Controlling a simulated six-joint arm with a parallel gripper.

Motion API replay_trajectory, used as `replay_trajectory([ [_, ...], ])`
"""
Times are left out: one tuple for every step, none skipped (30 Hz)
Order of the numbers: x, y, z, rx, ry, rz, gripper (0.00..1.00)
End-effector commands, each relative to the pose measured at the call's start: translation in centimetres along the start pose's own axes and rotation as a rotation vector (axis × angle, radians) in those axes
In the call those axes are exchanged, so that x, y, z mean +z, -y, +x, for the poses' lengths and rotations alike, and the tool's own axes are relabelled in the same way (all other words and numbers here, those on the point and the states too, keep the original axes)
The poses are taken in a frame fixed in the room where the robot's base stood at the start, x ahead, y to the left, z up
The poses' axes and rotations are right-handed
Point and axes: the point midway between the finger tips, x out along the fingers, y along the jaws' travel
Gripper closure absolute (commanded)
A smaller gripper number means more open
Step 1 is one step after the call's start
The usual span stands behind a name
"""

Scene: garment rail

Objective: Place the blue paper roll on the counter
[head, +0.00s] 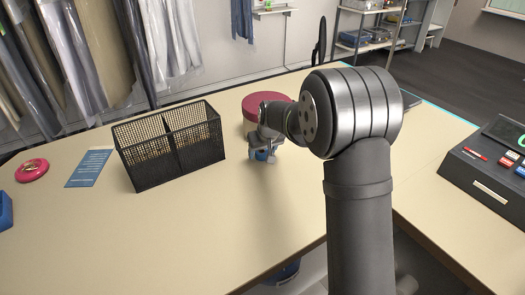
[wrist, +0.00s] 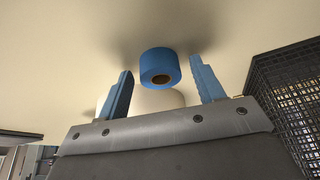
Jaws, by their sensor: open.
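The blue paper roll (wrist: 158,65) shows in the wrist view with its dark core hole facing the camera. It is between the two blue fingers of my gripper (wrist: 161,69), with a visible gap on each side. The fingers are open and do not grip it. A soft shadow lies close around the roll on the beige counter (wrist: 60,60); I cannot tell whether it touches the surface. In the head view my gripper (head: 264,157) is low over the counter (head: 180,230), and a small blue patch shows there, partly hidden by the gripper.
A black mesh basket (head: 170,145) stands just left of my gripper. A tub with a maroon lid (head: 266,104) is close behind it. A pink round object (head: 31,170) and a blue card (head: 88,168) lie at the left. A dark register (head: 492,160) stands at the right. The front counter is clear.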

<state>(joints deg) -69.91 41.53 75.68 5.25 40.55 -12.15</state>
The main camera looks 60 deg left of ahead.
Motion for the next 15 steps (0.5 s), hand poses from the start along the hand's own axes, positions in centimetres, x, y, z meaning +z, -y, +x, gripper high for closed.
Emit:
replay_trajectory([
  [-0.1,0.0,-0.2,0.000,-0.001,0.000,0.38],
  [-0.2,0.0,-0.3,0.000,-0.002,0.000,0.38],
  [-0.2,0.0,-0.7,0.000,-0.002,0.000,0.38],
  [-0.2,0.0,-1.0,0.001,-0.003,0.000,0.38],
  [-0.2,0.0,-1.4,0.001,-0.004,0.000,0.38],
  [-0.2,0.0,-2.0,0.001,-0.003,0.000,0.38],
  [-0.2,0.0,-2.6,0.001,-0.003,0.000,0.38],
  [-0.2,0.0,-3.2,0.001,-0.004,0.000,0.38],
  [-0.2,0.0,-4.0,0.001,-0.004,0.000,0.38],
  [-0.2,0.0,-4.7,0.001,-0.003,0.000,0.38],
  [-0.2,0.0,-5.3,0.001,-0.004,0.000,0.38],
  [-0.2,0.0,-6.2,0.001,-0.004,0.000,0.38],
  [-0.2,0.0,-6.8,0.001,-0.003,0.000,0.38],
  [-0.2,0.0,-7.5,0.001,-0.004,0.000,0.38],
  [-0.2,0.0,-8.3,0.001,-0.004,0.000,0.38],
])
